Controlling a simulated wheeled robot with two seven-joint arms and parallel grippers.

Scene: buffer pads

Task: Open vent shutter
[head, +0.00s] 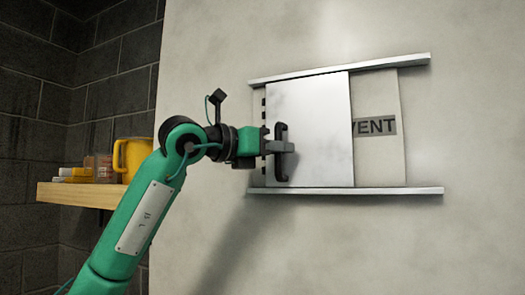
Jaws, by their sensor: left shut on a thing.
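The vent shutter (322,125) is a flat silver sliding panel between an upper and a lower metal rail on the pale wall. It sits toward the left of the rails, and a light panel with a "VENT" label (378,126) shows to its right, the label's left end covered. Dark slots show along the shutter's left edge. My left gripper (276,147) is shut on the dark handle (281,152) near the shutter's left edge. The fingertips are partly hidden at the handle. My right gripper is not in view.
The upper rail (390,62) and lower rail (400,191) stick out from the wall (470,130). A wooden shelf (85,193) at the left holds a yellow mug (133,158), a brownish container (101,167) and yellow items (75,175). The wall right of the rails is clear.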

